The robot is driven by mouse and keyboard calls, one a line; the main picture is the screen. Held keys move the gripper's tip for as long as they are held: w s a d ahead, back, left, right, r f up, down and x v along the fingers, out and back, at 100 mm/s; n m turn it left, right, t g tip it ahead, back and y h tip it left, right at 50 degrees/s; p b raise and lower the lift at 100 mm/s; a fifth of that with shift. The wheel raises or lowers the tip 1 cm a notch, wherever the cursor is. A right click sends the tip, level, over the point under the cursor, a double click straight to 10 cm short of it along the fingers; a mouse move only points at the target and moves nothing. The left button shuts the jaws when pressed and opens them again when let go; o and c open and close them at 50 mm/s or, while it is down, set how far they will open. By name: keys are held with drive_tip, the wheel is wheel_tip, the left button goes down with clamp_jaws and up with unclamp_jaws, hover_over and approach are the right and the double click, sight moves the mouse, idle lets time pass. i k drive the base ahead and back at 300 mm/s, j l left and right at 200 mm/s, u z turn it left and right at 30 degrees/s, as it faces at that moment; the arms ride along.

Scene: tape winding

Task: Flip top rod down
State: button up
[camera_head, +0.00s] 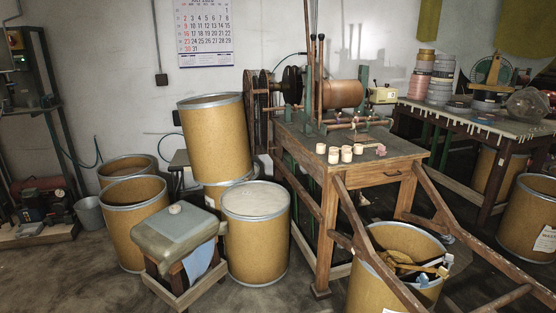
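A winding machine stands on a wooden workbench (355,185), with a brown roll or drum (341,94) at its right. Two thin upright rods with dark tops stand side by side in front of it, a darker rod (311,65) and a brownish rod (320,70). Another thin rod rises behind them to the top edge of the picture. I cannot tell which of these is the top rod. A horizontal bar with reddish fittings (352,125) lies low in front of the drum. My gripper is not in view.
Several small pale rolls (346,153) stand on the bench top. Drums (256,230) and a cushioned stool (176,233) crowd the floor at left. A drum of scraps (404,240) and slanting wooden beams (375,255) stand in front. A side table (455,112) is at right.

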sight(305, 2)
drive_tip(key=i+z, duration=0.95)
drive_tip(key=i+l+z, duration=0.1)
drive_tip(key=i+z, duration=0.25)
drive_tip(key=i, duration=0.25)
